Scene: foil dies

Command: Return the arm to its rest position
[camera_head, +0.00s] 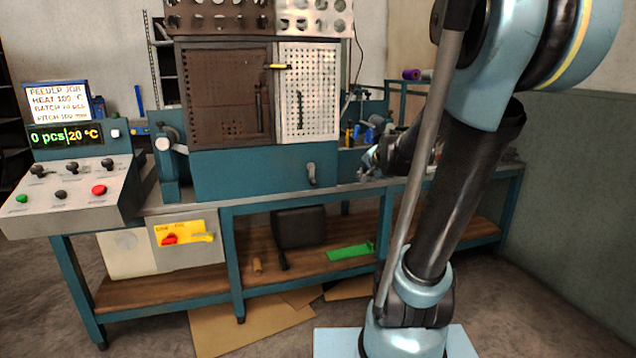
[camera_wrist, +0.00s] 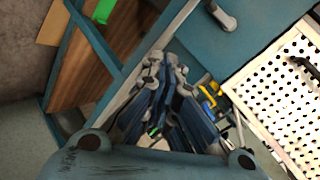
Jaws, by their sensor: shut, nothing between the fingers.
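My arm, pale blue and black, rises on the right in the head view. Its forearm reaches back over the bench, and my gripper (camera_head: 368,163) is in front of the right end of the machine, partly hidden and small there. In the wrist view my gripper (camera_wrist: 163,62) has its fingers together with nothing between them. It is over the bench edge, with the perforated white panel (camera_wrist: 285,95) to its right. In the head view that panel (camera_head: 308,92) is on the front of the teal machine (camera_head: 265,168).
The teal workbench (camera_head: 360,187) runs across the view. A control console (camera_head: 75,195) stands at left. Blue and yellow small items (camera_head: 362,132) lie behind my gripper. The lower shelf holds a green piece (camera_head: 350,251) and a dark box. Floor in front is mostly clear, with cardboard sheets (camera_head: 245,325).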

